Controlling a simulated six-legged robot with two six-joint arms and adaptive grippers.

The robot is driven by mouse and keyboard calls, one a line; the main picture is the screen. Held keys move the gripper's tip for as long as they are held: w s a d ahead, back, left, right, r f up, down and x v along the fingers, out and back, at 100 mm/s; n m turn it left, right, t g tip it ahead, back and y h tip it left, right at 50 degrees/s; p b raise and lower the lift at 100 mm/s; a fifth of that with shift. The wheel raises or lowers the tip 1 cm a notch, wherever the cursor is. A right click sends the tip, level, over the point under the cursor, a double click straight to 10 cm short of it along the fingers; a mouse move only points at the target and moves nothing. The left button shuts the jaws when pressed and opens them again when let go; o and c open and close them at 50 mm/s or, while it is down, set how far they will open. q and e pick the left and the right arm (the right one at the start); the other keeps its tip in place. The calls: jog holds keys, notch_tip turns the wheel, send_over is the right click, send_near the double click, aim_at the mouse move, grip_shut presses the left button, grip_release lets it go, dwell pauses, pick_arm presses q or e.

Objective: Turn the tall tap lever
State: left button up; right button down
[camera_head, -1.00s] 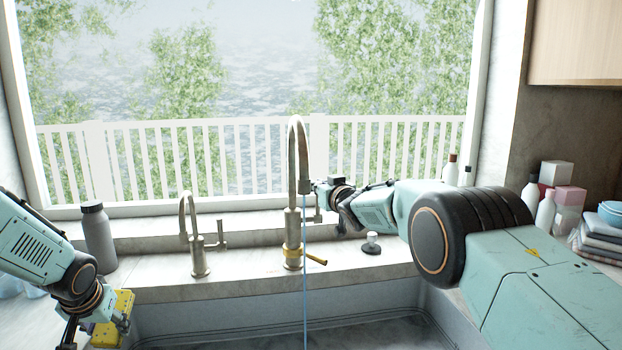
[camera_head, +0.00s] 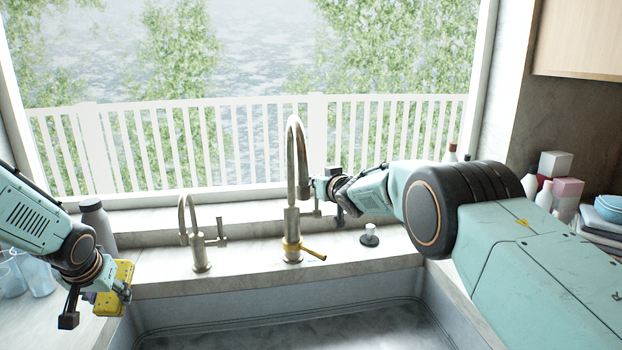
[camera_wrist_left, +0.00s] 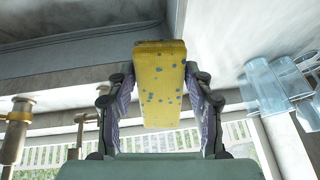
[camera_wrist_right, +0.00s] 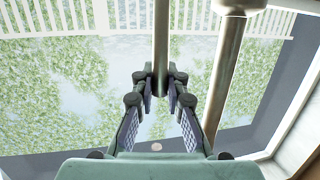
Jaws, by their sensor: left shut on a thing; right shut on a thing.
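The tall tap (camera_head: 291,220) stands behind the sink, with a high curved spout and no water stream showing below it. My right gripper (camera_head: 318,188) is at the tap's right side. In the right wrist view, my right gripper (camera_wrist_right: 160,82) is shut on a thin upright metal rod, the tall tap lever (camera_wrist_right: 160,40), beside the thicker tap pipe (camera_wrist_right: 225,75). My left gripper (camera_head: 112,290) is shut on a yellow sponge (camera_head: 122,275) at the sink's left edge. The blue-spotted sponge (camera_wrist_left: 160,85) also fills the left gripper's jaws in its wrist view.
A smaller tap (camera_head: 200,250) stands to the left and a grey bottle (camera_head: 95,217) farther left. Clear glasses (camera_head: 38,272) stand at far left. A small knob (camera_head: 370,238) is right of the tall tap. The sink basin (camera_head: 300,325) looks empty.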

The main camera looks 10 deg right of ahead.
jog(key=shift+s+f, duration=0.1)
jog(key=shift+f, duration=0.35)
pick_arm(q)
jog(key=shift+a, duration=0.1)
pick_arm(e)
jog(key=c, duration=1.7)
grip_release()
jog(key=shift+c, duration=0.2)
jog(key=o, duration=0.4)
jog(key=shift+r, duration=0.25)
jog(key=shift+r, duration=0.1)
jog(key=shift+v, duration=5.95)
